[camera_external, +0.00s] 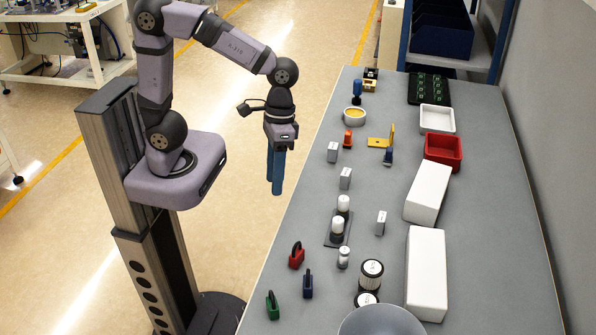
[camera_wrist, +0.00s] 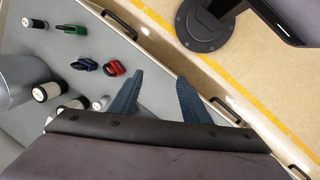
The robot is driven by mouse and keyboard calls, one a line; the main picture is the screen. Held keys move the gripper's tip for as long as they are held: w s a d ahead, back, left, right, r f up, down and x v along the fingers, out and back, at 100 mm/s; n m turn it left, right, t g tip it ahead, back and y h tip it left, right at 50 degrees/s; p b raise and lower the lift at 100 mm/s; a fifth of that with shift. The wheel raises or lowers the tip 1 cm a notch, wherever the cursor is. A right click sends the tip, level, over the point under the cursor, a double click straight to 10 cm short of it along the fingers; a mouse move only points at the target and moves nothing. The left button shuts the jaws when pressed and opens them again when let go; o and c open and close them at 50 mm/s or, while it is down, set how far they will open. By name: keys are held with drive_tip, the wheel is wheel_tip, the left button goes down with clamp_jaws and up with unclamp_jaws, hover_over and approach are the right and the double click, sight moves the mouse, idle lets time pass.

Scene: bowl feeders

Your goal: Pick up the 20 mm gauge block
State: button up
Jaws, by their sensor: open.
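Three small grey metal blocks stand on the table in the external view: one at the upper left (camera_external: 333,152), one just below it (camera_external: 345,178), and one further right (camera_external: 381,222). They look like gauge blocks, but their size markings are too small to read, so I cannot tell which is 20 mm. My gripper (camera_external: 277,190) hangs with its blue fingers pointing down, left of the table edge and apart from all the blocks. In the wrist view my gripper (camera_wrist: 158,82) is open, with nothing between the fingers. No gauge block is clearly visible there.
A dark holder (camera_external: 330,243) with white-topped cylinders stands between blocks. White boxes (camera_external: 427,192) and a red bin (camera_external: 443,150) line the right. A grey bowl (camera_external: 381,322) is in front.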

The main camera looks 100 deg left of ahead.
drive_tip(key=w+a+n+t+h+b, duration=0.3)
drive_tip(key=w+a+n+h+b, duration=0.4)
drive_tip(key=w, duration=0.5)
drive_tip(key=w+a+n+t+h+b, duration=0.2)
drive_tip(key=w+a+n+h+b, duration=0.15)
drive_tip(key=w+n, duration=0.7)
drive_tip(key=m, duration=0.1)
approach(381, 215)
drive_tip(key=d+f, duration=0.1)
drive_tip(key=w+d+f, duration=0.1)
drive_tip(key=f, duration=0.1)
drive_tip(key=shift+d, duration=0.35)
drive_tip(key=shift+p+x, duration=0.3)
drive_tip(key=shift+x, duration=0.7)
drive_tip(key=shift+r+p+x, duration=0.2)
drive_tip(key=shift+p+x, duration=0.1)
drive_tip(key=shift+x, duration=0.8)
drive_tip(key=shift+r+p+x, duration=0.25)
drive_tip(key=shift+p+x, duration=0.05)
drive_tip(key=shift+x, duration=0.8)
drive_tip(key=shift+w+d+f, duration=0.2)
drive_tip(key=shift+d+f, duration=0.05)
drive_tip(key=shift+d, duration=0.3)
clamp_jaws()
